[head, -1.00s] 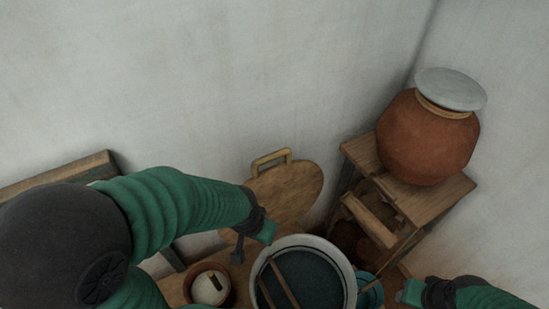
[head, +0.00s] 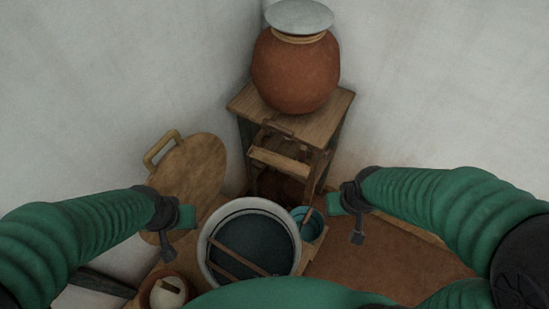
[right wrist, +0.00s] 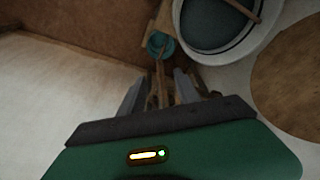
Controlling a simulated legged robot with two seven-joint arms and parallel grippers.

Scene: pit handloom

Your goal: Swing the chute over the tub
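The tub (head: 211,268) is a round vessel with a pale rim and dark liquid inside, with two thin wooden sticks across it. What looks like the chute (head: 280,160) is a wooden piece at the front of the stand, behind the tub and apart from its opening. My left gripper (head: 177,232) is left of the tub, near a round wooden board; its fingers are too unclear to judge. My right gripper (head: 348,222) is right of the tub, clear of the chute. In the right wrist view its fingers (right wrist: 160,92) are apart with nothing held.
A clay pot (head: 296,72) with a grey lid stands on the wooden stand (head: 333,112). A teal bowl (head: 312,225) with a stick sits right of the tub. The wooden board (head: 190,180) leans at left. A small pot (head: 165,290) is at front left. Brown floor (head: 385,260) lies open at right.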

